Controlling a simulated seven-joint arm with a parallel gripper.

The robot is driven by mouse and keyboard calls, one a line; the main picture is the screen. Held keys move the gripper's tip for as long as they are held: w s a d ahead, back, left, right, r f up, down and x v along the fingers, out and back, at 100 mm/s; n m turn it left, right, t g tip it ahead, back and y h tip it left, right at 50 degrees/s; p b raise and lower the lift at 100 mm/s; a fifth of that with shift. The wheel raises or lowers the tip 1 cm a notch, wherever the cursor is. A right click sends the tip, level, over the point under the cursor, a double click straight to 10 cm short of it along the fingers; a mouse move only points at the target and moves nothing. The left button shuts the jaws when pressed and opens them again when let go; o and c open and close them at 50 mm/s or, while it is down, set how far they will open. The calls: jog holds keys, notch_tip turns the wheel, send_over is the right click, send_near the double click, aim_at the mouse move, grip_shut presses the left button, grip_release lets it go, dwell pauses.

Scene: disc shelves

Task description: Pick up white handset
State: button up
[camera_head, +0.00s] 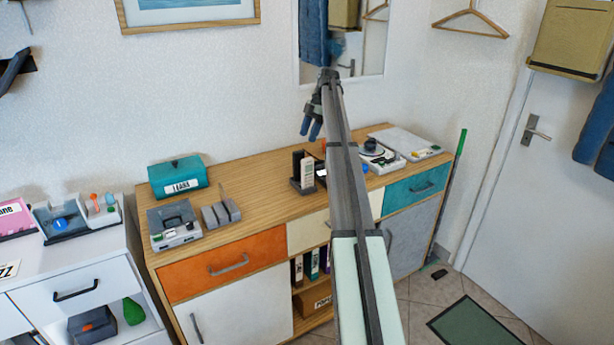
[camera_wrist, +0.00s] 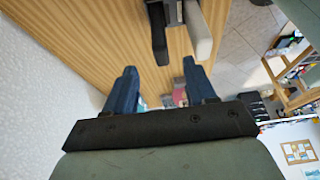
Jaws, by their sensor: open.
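The white handset (camera_head: 307,171) stands upright beside a black handset (camera_head: 297,167) in a dark holder (camera_head: 302,187) on the wooden sideboard. In the wrist view the white handset (camera_wrist: 199,32) is at the top, right of the dark handset (camera_wrist: 158,32), both cut off by the frame edge. My gripper (camera_head: 311,131) is above the sideboard near the wall, higher than the handsets. In the wrist view my gripper (camera_wrist: 159,72) has its blue fingers apart with nothing between them. The white handset lies beyond the fingertips and is not touched.
The sideboard (camera_head: 255,205) has bare wood left of the holder. A teal box (camera_head: 179,178), a grey device (camera_head: 174,224) and grey blocks (camera_head: 221,213) stand further left. A turntable (camera_head: 381,156) stands to the right, partly behind my arm. A mirror (camera_head: 358,45) hangs on the wall behind.

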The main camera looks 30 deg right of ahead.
jog(key=shift+a, duration=0.1)
dwell(0.3)
jog(key=a+r+n+h, duration=0.1)
jog(key=a+r+n, duration=0.1)
jog(key=a, duration=1.4)
jog(key=m+h, duration=0.2)
jog(key=h, duration=0.6)
send_near(309, 166)
jog(key=x, duration=0.7)
jog(key=w+x, duration=0.1)
jog(key=x, duration=0.3)
jog(key=shift+w+d, duration=0.1)
jog(key=shift+d, duration=0.05)
jog(key=shift+c, duration=0.2)
